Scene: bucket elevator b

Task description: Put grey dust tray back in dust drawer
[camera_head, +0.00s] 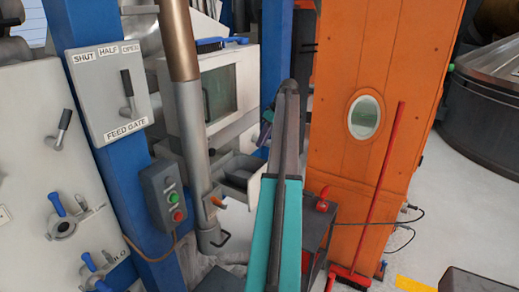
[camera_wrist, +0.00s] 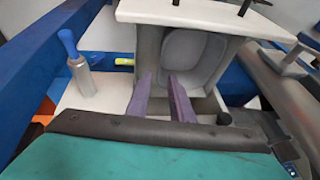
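The dust drawer (camera_head: 256,184) stands pulled out below the windowed cabinet, with a pale front and a grey inside. I cannot tell for sure whether the grey shape inside it is the dust tray or the drawer's own floor. In the wrist view, a grey hollow part with a rounded recess (camera_wrist: 186,55) lies just beyond my fingers, under a white panel. My gripper (camera_wrist: 159,78) has two purple fingers apart, with nothing clearly held between them. In the head view, my gripper (camera_head: 266,128) is partly hidden behind my arm, above and right of the drawer.
A grey pipe (camera_head: 190,120) stands left of the drawer. A cabinet with a window (camera_head: 219,92) is behind it. An orange housing (camera_head: 340,130) with a red bar (camera_head: 381,190) is at the right. A blue-handled valve (camera_wrist: 75,55) is left of my fingers.

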